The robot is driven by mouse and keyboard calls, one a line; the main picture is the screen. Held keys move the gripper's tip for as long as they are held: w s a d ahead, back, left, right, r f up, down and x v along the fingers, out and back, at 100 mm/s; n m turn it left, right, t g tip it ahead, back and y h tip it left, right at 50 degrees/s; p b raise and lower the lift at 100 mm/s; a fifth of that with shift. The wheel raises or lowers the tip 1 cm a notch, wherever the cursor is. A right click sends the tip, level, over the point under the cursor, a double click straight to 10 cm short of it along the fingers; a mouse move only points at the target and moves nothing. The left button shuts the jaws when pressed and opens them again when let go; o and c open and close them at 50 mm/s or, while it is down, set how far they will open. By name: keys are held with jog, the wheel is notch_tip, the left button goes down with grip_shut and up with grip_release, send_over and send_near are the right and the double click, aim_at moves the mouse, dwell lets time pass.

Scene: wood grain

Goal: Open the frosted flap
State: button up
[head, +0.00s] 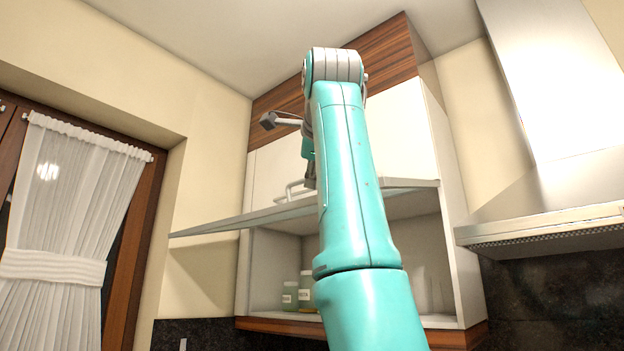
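The flap (240,220) of the wall cabinet is swung up and out and stands out from the cabinet front, seen almost edge-on. The cabinet's lower compartment below it is open to view. The flap's bar handle (292,189) shows on its upper side, just left of my arm. My gripper (309,178) is partly hidden behind my teal arm, close beside the handle. I cannot tell whether its fingers touch the handle, or whether they are open or shut.
Inside the compartment stand small labelled jars (290,296). A range hood (545,228) is to the right of the cabinet. A window with a white curtain (65,220) is at left. A closed white upper front (400,135) is above the flap.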

jog(key=v, duration=0.9)
jog(key=shift+s, duration=0.4)
jog(key=shift+r, duration=0.1)
